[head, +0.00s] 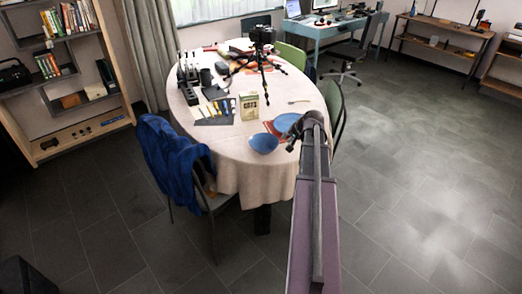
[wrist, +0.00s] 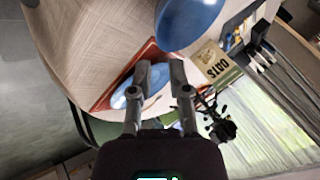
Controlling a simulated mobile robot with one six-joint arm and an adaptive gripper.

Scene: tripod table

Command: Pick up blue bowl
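The blue bowl (head: 263,143) sits on the near edge of the round table, left of my gripper in the head view. In the wrist view the bowl (wrist: 188,20) is at the top, cut off by the frame edge, beyond my fingertips. My gripper (wrist: 161,72) is open, with its two fingers apart and nothing between them. In the head view my gripper (head: 306,126) is over the right side of the table by the blue plate, and the arm hides part of that area.
A blue plate (head: 285,122) lies on a red napkin (wrist: 106,101) beside the bowl. An oats box (head: 249,106) stands behind the bowl, and a black tripod (head: 262,62) is farther back. A chair with a blue jacket (head: 172,155) is at the table's left.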

